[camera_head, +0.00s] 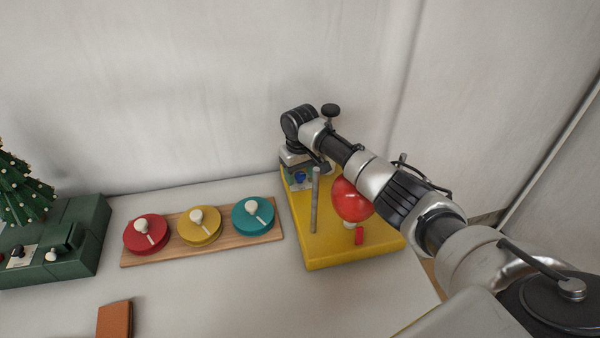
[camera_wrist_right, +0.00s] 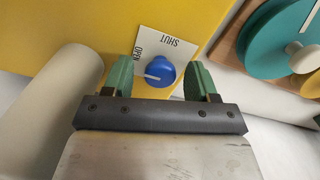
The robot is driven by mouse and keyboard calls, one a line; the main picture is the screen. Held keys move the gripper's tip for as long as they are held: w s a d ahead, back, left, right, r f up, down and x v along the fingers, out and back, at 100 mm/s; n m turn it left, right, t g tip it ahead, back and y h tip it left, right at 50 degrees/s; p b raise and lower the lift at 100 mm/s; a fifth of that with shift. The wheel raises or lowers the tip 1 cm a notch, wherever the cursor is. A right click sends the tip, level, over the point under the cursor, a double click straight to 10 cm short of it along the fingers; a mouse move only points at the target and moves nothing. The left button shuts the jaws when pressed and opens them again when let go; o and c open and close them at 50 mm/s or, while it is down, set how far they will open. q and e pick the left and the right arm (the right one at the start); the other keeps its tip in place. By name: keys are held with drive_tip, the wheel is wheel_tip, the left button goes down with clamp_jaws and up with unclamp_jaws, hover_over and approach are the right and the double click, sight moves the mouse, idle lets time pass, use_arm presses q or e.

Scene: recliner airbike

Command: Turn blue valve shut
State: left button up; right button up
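The blue valve (camera_wrist_right: 161,70) is a round knob on a white plate (camera_wrist_right: 180,47) lettered OPEN and SHUT. Its white line points left, towards the OPEN side; SHUT is at the upper right. In the head view the blue valve (camera_head: 300,177) shows small at the back left of the yellow box (camera_head: 345,252). My right gripper (camera_head: 301,180) is over it, fingers towards it. In the right wrist view the green fingers of the right gripper (camera_wrist_right: 162,76) stand apart on either side of the knob, with visible gaps. My left gripper is out of view.
On the yellow box are a grey upright rod (camera_head: 315,200) and a red balloon-like thing (camera_head: 351,200). A wooden board (camera_head: 175,248) with red, yellow and teal discs lies left of it. A green box (camera_head: 60,245) and a brown block (camera_head: 114,318) are further left.

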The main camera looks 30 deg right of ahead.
drive_tip(key=c, duration=0.9)
drive_tip(key=shift+r+m+p, duration=0.2)
drive_tip(key=shift+m+p, duration=0.1)
drive_tip(key=shift+p, duration=0.45)
drive_tip(key=m+p, duration=0.3)
drive_tip(key=p, duration=0.2)
drive_tip(key=shift+r+m, duration=0.1)
drive_tip(key=shift+m, duration=0.3)
drive_tip(key=shift+a+m+p, duration=0.1)
drive_tip(key=shift+m+p, duration=0.7)
drive_tip(key=shift+m, duration=0.1)
drive_tip(key=m+p, duration=0.1)
drive_tip(key=m, duration=0.1)
drive_tip(key=shift+m+p, duration=0.35)
drive_tip(key=shift+m, duration=0.05)
drive_tip(key=m+p, duration=0.1)
drive_tip(key=m, duration=0.1)
drive_tip(key=shift+m, duration=0.3)
drive_tip(key=m+p, duration=0.1)
drive_tip(key=m, duration=0.2)
drive_tip(key=shift+f, duration=0.2)
drive_tip(key=shift+m, duration=1.8)
